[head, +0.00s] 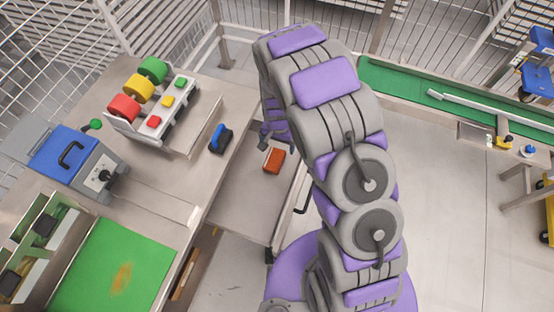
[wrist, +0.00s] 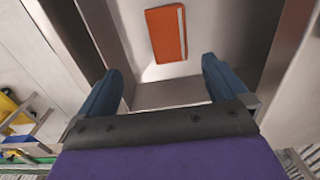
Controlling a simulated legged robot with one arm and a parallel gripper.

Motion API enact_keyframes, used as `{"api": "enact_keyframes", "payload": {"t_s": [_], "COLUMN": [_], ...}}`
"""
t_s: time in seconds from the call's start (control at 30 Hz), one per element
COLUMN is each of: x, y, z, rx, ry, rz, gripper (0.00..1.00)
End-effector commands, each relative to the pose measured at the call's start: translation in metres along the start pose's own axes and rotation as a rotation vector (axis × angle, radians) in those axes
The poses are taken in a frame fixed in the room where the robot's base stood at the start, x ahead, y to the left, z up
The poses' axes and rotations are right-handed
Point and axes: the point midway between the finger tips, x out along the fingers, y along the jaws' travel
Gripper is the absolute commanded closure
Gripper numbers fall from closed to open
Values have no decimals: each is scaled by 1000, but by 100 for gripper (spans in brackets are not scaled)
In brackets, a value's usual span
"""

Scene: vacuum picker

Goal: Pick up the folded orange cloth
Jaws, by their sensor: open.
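The folded orange cloth (head: 273,160) lies flat on a lower grey shelf or tray (head: 243,190) beside the workbench in the head view. In the wrist view the cloth (wrist: 167,33) is an orange rectangle with a pale line along its right edge, lying ahead of the fingers. My gripper (wrist: 161,85) is open, with its two blue-grey fingers wide apart and nothing between them. The cloth lies beyond the fingertips, roughly in line with the gap. In the head view my arm hides most of my gripper (head: 289,140).
The workbench (head: 190,185) rises left of the shelf. It carries a blue-handled brush (head: 220,138), red, yellow and green rolls (head: 138,88), a blue box (head: 65,150) and a green mat (head: 115,270). Metal walls flank the cloth in the wrist view.

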Motion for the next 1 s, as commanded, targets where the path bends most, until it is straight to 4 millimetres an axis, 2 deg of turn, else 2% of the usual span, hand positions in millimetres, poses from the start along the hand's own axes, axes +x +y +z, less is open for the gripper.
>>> {"api": "enact_keyframes", "payload": {"t_s": [0.03, 0.3, 0.57, 0.83, 1.0], "x": [13, 61, 76, 114, 122], "y": [-1, 0, 4, -8, -7], "z": [2, 1, -3, -4, -3], "rx": [-1, -2, -1, -3, -2], "ry": [-3, -2, -1, 3, 3], "rz": [4, 2, -7, -1, -1], "gripper": [0, 0, 0, 0, 0]}}
